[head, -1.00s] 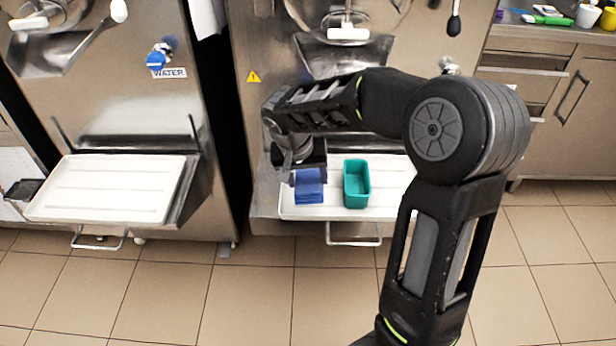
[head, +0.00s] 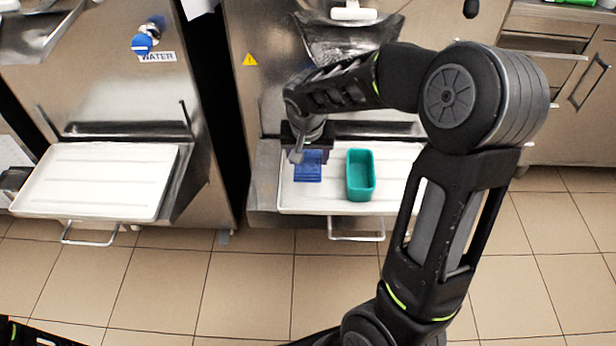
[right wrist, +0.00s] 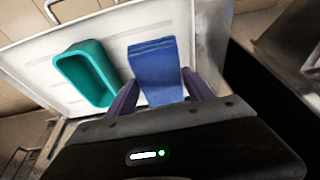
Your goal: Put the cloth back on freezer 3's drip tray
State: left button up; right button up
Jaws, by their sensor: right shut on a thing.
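The folded blue cloth (head: 308,172) is over the left part of a white drip tray (head: 325,205) on the right-hand freezer. My right gripper (head: 309,158) is above the tray, shut on the cloth. In the right wrist view, the cloth (right wrist: 155,68) shows between the two purple fingers (right wrist: 160,92) and extends forward over the tray (right wrist: 60,30). I cannot tell whether the cloth rests fully on the tray. My left gripper is not in view; only a dark piece of my body shows at the lower left.
A teal open container (head: 360,176) stands on the same tray, to the right of the cloth with a small gap. A second white tray (head: 95,180) on the left freezer is empty. A wire handle (head: 355,232) hangs below the right tray. The tiled floor in front is clear.

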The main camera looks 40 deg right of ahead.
aim_at(308, 162)
jog(key=shift+f, duration=1.5)
notch_tip(308, 162, down, 4)
jog(key=shift+r+b, duration=0.1)
jog(key=shift+b, duration=0.5)
jog(key=o, duration=1.5)
jog(key=shift+r, duration=0.1)
jog(key=p+v, duration=0.2)
jog(key=v, duration=1)
